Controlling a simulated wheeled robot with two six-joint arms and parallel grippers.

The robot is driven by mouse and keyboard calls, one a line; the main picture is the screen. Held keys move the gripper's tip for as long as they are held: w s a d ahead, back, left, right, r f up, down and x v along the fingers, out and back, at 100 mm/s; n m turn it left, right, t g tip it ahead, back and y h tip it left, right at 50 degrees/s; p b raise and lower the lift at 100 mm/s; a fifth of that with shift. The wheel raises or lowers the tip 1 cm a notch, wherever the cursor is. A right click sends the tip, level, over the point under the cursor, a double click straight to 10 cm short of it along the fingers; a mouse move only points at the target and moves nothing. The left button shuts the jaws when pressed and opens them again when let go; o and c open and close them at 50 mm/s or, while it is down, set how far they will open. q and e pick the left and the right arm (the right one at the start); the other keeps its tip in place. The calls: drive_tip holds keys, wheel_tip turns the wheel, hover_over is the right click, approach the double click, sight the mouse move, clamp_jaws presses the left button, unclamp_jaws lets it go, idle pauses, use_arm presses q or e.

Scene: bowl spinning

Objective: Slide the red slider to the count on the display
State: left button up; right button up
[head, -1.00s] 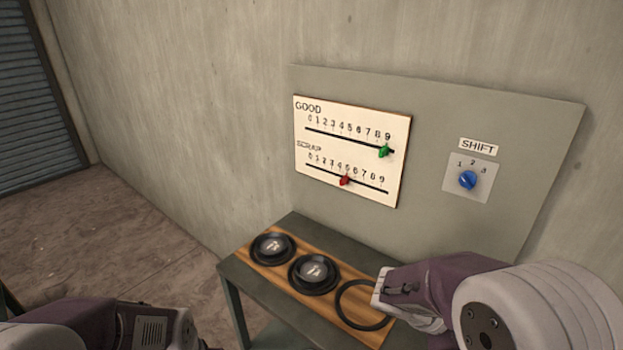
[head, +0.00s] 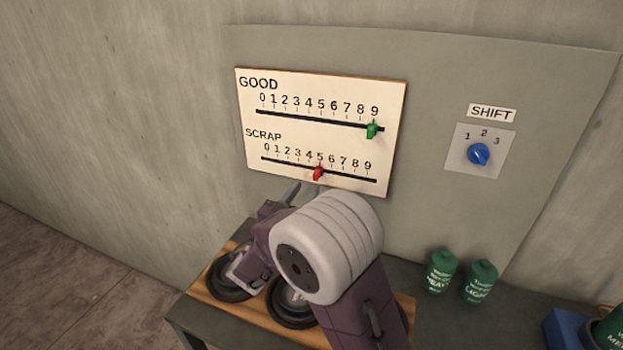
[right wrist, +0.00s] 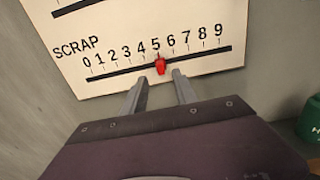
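The red slider (head: 318,174) sits on the lower SCRAP track of the white panel (head: 390,105), at about 5. It also shows in the right wrist view (right wrist: 161,66), just under the 5 and a little to its right. My right gripper (head: 306,189) is below the SCRAP track, partly hidden by my own arm. In the right wrist view its two fingers (right wrist: 158,80) are apart, with the red slider beyond the gap between the tips. Nothing is between the fingers. No display with a count is in view. My left gripper is not in view.
A green slider (head: 372,131) is at 9 on the GOOD track above. A blue SHIFT knob (head: 478,154) is to the right. Black round dishes (head: 228,281) lie on the wooden board below my right arm. Green bottles (head: 440,272) stand on the bench at right.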

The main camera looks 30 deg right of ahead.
sight(314, 177)
drive_tip(key=p+x, duration=0.1)
drive_tip(key=x, duration=0.5)
drive_tip(key=shift+w+d, duration=0.1)
drive_tip(key=shift+d, duration=0.2)
drive_tip(key=shift+w+d, duration=0.2)
drive_tip(key=shift+w, duration=0.1)
clamp_jaws()
idle(0.7)
